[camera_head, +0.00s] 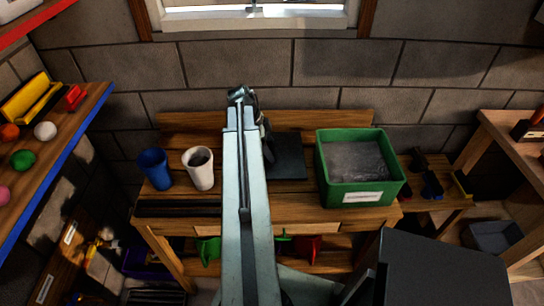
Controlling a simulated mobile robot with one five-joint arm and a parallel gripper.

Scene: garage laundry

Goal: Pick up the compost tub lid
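A green tub (333,184) with a white label on its front stands on the right part of the wooden bench. Its top shows a mottled grey surface inside the green rim; I cannot tell whether this is its contents or a cover. A flat black square piece (289,157) lies on the bench left of the tub, apart from it; it may be the lid, but no marking shows. My arm reaches over the bench's middle. A dark end part, apparently my gripper (265,135), shows just right of the arm, near the black piece's left edge. Its fingers are not clear.
A blue cup (155,169) and a white cup (199,170) with dark contents stand left of my arm. A dark strip (178,208) lies along the bench's front left. A shelf (60,140) with small coloured items is at left. A block wall and window are behind.

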